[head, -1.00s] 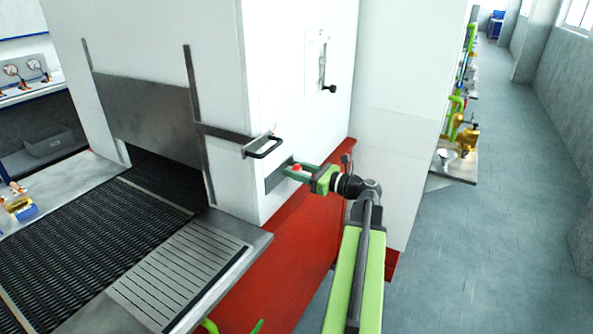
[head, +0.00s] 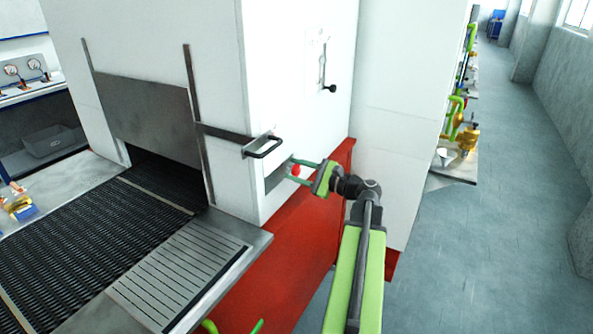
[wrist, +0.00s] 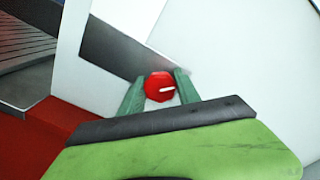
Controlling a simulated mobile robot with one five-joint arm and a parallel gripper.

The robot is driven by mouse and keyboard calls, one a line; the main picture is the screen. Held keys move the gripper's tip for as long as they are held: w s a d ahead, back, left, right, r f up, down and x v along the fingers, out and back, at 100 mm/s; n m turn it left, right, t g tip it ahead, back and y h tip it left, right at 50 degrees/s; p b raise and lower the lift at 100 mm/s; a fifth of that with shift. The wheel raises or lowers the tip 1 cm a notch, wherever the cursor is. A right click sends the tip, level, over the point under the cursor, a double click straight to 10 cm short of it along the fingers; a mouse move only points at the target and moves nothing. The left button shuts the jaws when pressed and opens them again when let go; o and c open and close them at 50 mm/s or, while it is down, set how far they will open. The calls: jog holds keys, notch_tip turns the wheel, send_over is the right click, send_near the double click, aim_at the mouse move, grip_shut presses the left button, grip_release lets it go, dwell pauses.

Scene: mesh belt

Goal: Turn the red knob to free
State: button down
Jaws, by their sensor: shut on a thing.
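The red knob (head: 295,170) sits on a grey plate (head: 278,178) low on the white machine's side wall. In the wrist view the knob (wrist: 159,87) is round with a white mark that points to the right and slightly up. My gripper (head: 303,172) reaches it from the right, and its two green fingers lie on either side of the knob. In the wrist view my gripper (wrist: 157,88) is shut on the knob. No labels for the knob's positions can be read.
A lever with a black ball (head: 331,88) is higher on the same wall. The mesh belt (head: 95,235) lies left, and a red base panel (head: 285,265) is below. The aisle floor at right is clear.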

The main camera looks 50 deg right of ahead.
jog(key=n, duration=0.4)
jog(key=shift+n, duration=0.3)
jog(key=shift+f+n, duration=0.1)
jog(key=shift+n, duration=2.2)
jog(key=c, duration=0.9)
grip_release()
jog(key=shift+o, duration=0.2)
jog(key=v, duration=1.7)
jog(key=shift+s, duration=0.3)
